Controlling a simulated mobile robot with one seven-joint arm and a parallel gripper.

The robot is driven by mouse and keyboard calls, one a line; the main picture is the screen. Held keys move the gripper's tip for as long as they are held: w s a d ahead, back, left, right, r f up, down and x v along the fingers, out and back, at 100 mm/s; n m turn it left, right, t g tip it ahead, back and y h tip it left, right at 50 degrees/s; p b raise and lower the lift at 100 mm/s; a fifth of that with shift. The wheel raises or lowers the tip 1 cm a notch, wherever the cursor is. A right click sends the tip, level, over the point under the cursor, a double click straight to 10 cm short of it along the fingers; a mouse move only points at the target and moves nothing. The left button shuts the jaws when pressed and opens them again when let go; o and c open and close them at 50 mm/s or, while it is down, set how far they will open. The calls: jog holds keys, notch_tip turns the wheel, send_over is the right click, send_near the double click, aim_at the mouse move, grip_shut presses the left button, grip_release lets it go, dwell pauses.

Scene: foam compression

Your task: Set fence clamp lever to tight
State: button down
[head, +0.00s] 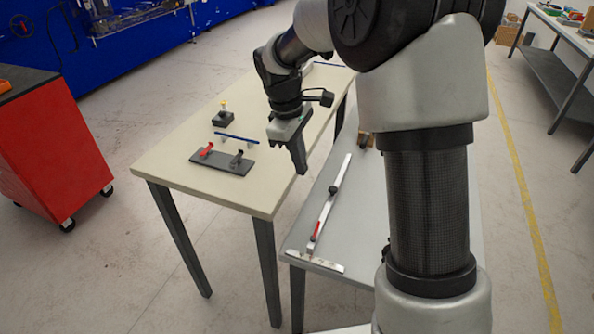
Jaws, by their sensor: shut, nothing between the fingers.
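A long silver fence-like rail (327,208) lies along the lower grey table. A small red lever-like part (317,228) sits near its front end, and a dark knob (333,190) sits farther back on it. The red part looks like the clamp lever, but it is too small to tell how it is set. A flat silver crosspiece (315,261) lies at the rail's front end. My gripper (301,171) points down, shut and empty, above the gap side of the beige table's right edge. It is apart from the rail, to its upper left.
The beige table (185,155) carries a dark plate (222,163) with a red and a black clamp-like piece, a blue rod (236,138) and a small black block (223,118). A brown block (366,139) stands at the grey table's back. My arm covers that table's right side.

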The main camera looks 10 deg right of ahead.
jog(key=w+a+f+n+g+b, duration=0.1)
jog(key=w+f+n, duration=0.1)
jog(key=f, duration=0.8)
jog(key=shift+w+a, duration=0.3)
jog(key=shift+w, duration=0.3)
jog(key=b, duration=0.1)
send_near(316, 231)
notch_tip(316, 231, down, 4)
jog(key=w+a, duration=0.2)
jog(key=w, duration=0.1)
jog(key=d+f, duration=0.1)
jog(key=s+d+f, duration=0.1)
jog(key=shift+s+d, duration=0.1)
jog(key=shift+d, duration=0.25)
